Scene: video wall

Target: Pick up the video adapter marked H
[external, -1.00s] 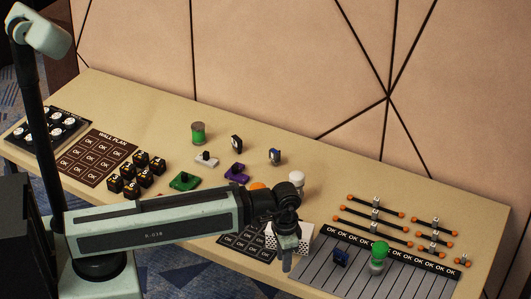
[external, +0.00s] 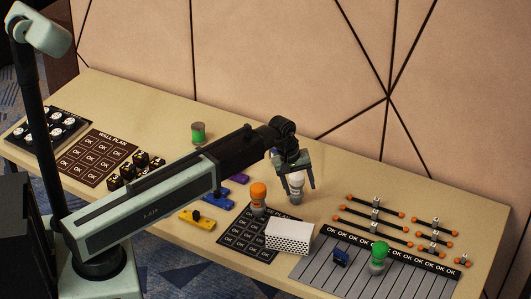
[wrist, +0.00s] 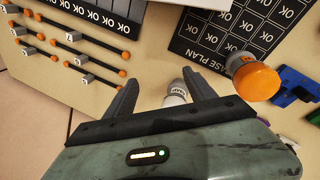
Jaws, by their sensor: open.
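No letter H can be read in either view, so I cannot tell which piece is the adapter marked H. My gripper (external: 298,187) is open and empty, pointing down over the table near a white-topped bottle (external: 296,196). In the wrist view the white bottle (wrist: 176,93) shows between the spread fingers (wrist: 160,95), apart from them.
An orange-capped bottle (external: 258,196) and a white perforated box (external: 289,235) stand near the dark plan card (external: 238,242). A green-topped bottle (external: 377,260) stands on the striped mat (external: 318,262). Several orange-ended rods (external: 372,226) lie at right. A green cylinder (external: 198,132) stands farther back.

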